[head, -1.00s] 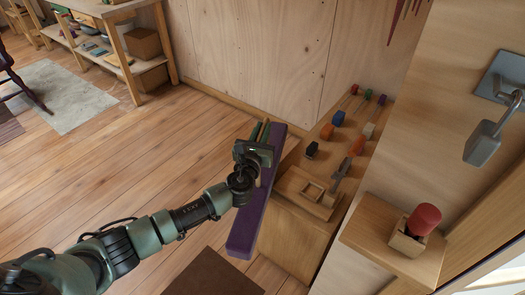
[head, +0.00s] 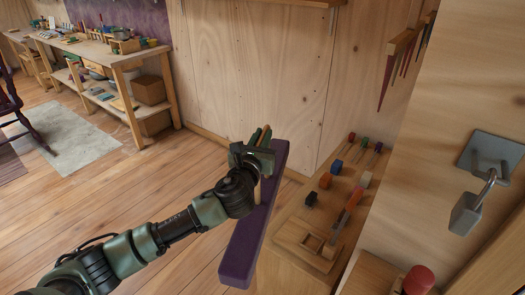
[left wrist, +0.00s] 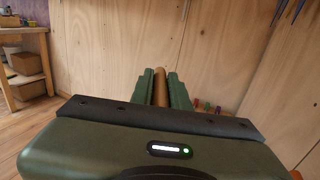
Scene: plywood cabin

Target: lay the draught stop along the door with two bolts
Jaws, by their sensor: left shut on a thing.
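The draught stop (head: 245,245) is a long purple bar. It hangs slantwise in the head view, above the floor and beside a low wooden bench. My left gripper (head: 260,150) is near its upper end, shut on a light wooden, handle-like part of it. In the left wrist view the left gripper (left wrist: 161,90) has its two green fingers on either side of this round wooden piece (left wrist: 160,88); the purple bar is hidden there. My right gripper is not in view. I see no door with two bolts that I can make out.
The bench top (head: 290,232) carries small coloured blocks and tools. A grey padlock (head: 468,212) hangs from a plate on the right wall panel. A red cylinder (head: 419,280) is at the lower right. A wooden shelf table (head: 130,62) stands far left. Floor at left is open.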

